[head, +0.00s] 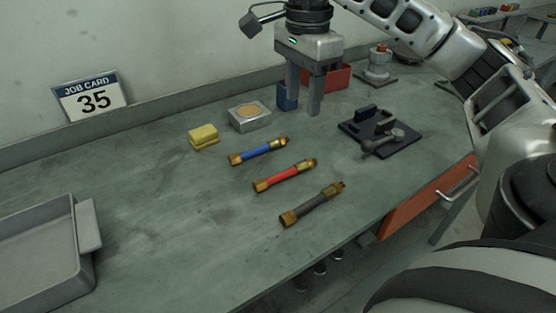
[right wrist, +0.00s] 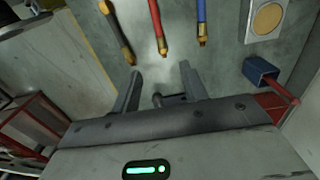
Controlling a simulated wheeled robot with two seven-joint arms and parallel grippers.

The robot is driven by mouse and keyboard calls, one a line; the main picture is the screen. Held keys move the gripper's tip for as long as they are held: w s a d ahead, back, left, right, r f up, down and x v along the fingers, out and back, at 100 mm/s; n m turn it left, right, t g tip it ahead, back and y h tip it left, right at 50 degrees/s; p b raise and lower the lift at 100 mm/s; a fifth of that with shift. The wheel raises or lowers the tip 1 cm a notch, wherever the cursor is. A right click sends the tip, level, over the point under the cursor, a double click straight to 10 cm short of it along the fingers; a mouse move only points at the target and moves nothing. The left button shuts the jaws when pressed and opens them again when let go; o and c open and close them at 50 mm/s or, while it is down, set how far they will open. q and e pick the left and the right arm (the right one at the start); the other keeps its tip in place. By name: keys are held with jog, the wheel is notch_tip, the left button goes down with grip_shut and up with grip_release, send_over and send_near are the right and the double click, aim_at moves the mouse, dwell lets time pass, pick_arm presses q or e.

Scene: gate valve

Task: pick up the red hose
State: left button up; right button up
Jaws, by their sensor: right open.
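The red hose (head: 285,177) lies on the grey workbench between a blue hose (head: 259,152) and a black hose (head: 312,205). All three have brass ends. In the right wrist view the red hose (right wrist: 157,24) is at the top centre, with the black hose (right wrist: 116,35) to its left and the blue hose (right wrist: 202,18) to its right. My right gripper (head: 304,108) is open and empty, held above the back of the bench, behind the hoses. Its fingertips (right wrist: 160,72) point toward the hoses in the wrist view and touch none of them. My left gripper is not in view.
A yellow sponge (head: 204,137) and a silver box with a tan disc (head: 249,117) stand behind the hoses. A black fixture plate (head: 379,139) lies right, and a red bin (head: 338,78) stands behind the gripper. A grey tray (head: 40,262) is at left. Bench left of the hoses is clear.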

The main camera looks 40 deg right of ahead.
jog(key=b, duration=0.3)
send_over(298, 165)
notch_tip(298, 165, down, 10)
jog(key=shift+s+d+r, duration=0.1)
jog(key=shift+s+r, duration=0.05)
jog(key=shift+r, duration=0.05)
jog(key=shift+w+f, duration=0.2)
jog(key=shift+f, duration=2.75)
grip_shut()
